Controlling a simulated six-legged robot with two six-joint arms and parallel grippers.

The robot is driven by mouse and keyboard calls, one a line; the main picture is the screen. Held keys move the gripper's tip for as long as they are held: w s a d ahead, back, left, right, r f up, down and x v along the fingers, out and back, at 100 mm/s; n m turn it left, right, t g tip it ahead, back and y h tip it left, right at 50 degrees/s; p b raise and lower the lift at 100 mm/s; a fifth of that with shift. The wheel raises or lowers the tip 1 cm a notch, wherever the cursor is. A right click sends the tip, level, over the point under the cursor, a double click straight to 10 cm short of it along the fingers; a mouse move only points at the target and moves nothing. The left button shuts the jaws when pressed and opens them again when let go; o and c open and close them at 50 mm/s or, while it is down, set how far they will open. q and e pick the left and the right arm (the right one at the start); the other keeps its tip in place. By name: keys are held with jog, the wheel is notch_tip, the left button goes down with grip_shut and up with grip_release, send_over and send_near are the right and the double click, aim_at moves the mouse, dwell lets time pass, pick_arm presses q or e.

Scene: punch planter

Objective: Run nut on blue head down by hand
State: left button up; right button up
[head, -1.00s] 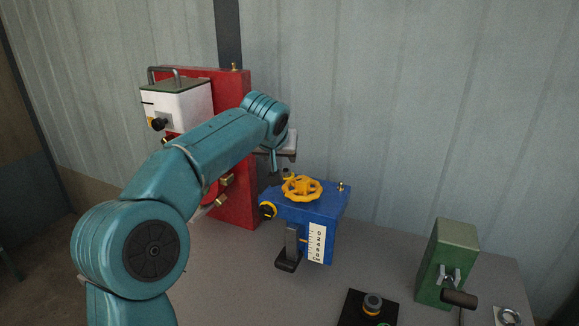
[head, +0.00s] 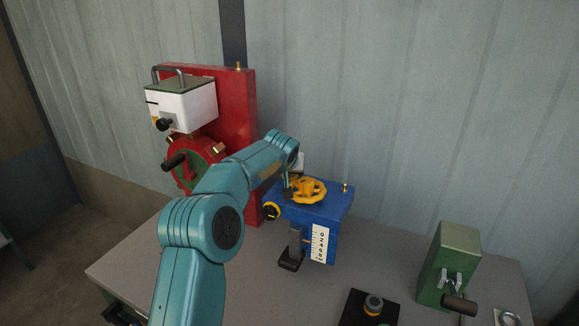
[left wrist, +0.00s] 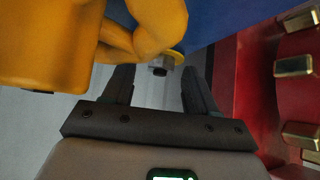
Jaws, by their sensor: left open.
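The blue head (head: 320,215) stands on the table with a yellow handwheel (head: 306,190) on top. The handwheel fills the upper left of the left wrist view (left wrist: 150,25); the head's blue face (left wrist: 215,15) is at the top. My left gripper (left wrist: 155,75) is open, and nothing is visibly clamped. In the head view my left gripper (head: 288,188) is at the handwheel's left edge, partly hidden by my arm. My right gripper is not in view.
A red panel (head: 238,110) with a white box (head: 185,105) and red wheel stands close on the left; its brass fittings (left wrist: 293,66) are near my right-hand finger in the wrist view. A green block (head: 447,262) and a black button box (head: 368,308) are right. The wall is behind.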

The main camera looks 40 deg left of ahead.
pick_arm(q)
jog(key=shift+w+a+f, duration=0.2)
jog(key=shift+f, duration=0.05)
jog(key=shift+w+f, duration=0.1)
jog(key=c, duration=1.1)
jog(key=shift+o, duration=0.2)
jog(key=p, duration=0.1)
jog(key=m+h+p, duration=0.1)
jog(key=p, duration=0.1)
jog(key=m+h+p, duration=0.1)
jog(key=p, duration=0.1)
jog(key=shift+a+r+t, duration=0.3)
jog(key=shift+t, duration=0.1)
jog(key=shift+f+m+h+p, duration=0.25)
jog(key=shift+m+h+p, duration=0.2)
jog(key=shift+m, duration=0.55)
